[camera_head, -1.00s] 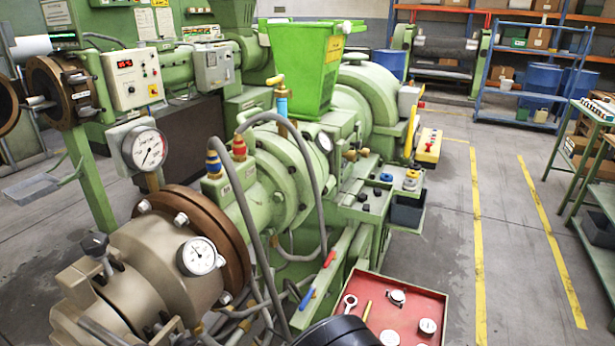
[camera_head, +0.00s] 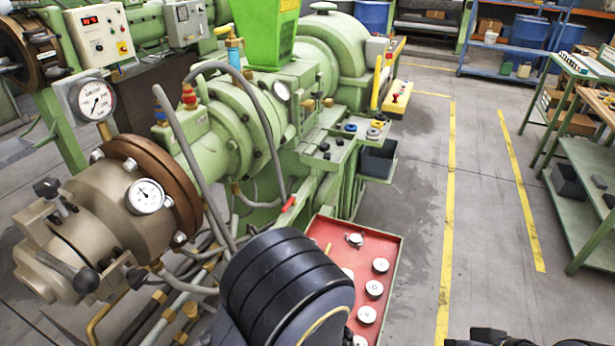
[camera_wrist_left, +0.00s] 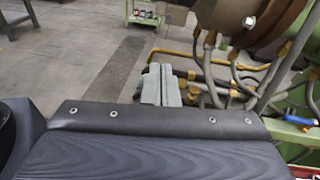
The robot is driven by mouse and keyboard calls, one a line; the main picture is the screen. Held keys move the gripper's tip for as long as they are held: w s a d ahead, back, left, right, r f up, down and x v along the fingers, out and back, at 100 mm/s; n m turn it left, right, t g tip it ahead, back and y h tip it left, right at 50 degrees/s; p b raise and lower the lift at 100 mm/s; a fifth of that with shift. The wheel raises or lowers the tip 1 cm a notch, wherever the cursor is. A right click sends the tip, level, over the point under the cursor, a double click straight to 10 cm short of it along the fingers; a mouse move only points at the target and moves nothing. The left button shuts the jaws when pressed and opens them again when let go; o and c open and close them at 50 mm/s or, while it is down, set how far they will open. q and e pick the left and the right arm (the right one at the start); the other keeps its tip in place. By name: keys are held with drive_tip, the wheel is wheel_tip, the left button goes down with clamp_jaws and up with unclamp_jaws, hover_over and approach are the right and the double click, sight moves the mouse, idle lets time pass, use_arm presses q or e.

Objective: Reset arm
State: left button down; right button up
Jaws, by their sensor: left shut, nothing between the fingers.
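In the left wrist view, my left gripper (camera_wrist_left: 160,84) shows as pale grey fingers side by side beyond the dark wrist housing. They are shut with nothing between them, above floor beside hoses and pipes. In the head view a dark ribbed part of my arm stands at bottom centre, and it hides part of the red tray (camera_head: 392,246). The left fingers do not show there. Another dark part of mine shows at the bottom right edge. My right gripper is not seen. The green extruder (camera_head: 225,130) fills the left and middle of the head view.
Hoses and pipes (camera_wrist_left: 205,80) run close to the right of my left fingers. The red tray holds several round gauges. A green bench (camera_head: 590,180) stands at right. Floor with yellow lines (camera_head: 448,200) lies clear between the tray and bench.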

use_arm(q)
drive_tip(key=s+a+r+n+g+h, duration=0.1)
drive_tip(key=s+a+n+g+h, duration=0.5)
drive_tip(key=n+h, duration=0.45)
wheel_tip(320, 180, up, 9)
drive_tip(key=s+n+t+h, duration=0.1)
drive_tip(key=n+t+h, duration=0.6)
drive_tip(key=n, duration=0.5)
drive_tip(key=shift+s+d+h, duration=0.2)
drive_tip(key=shift+d+h, duration=0.15)
drive_tip(key=shift+h, duration=0.6)
drive_tip(key=shift+f, duration=0.1)
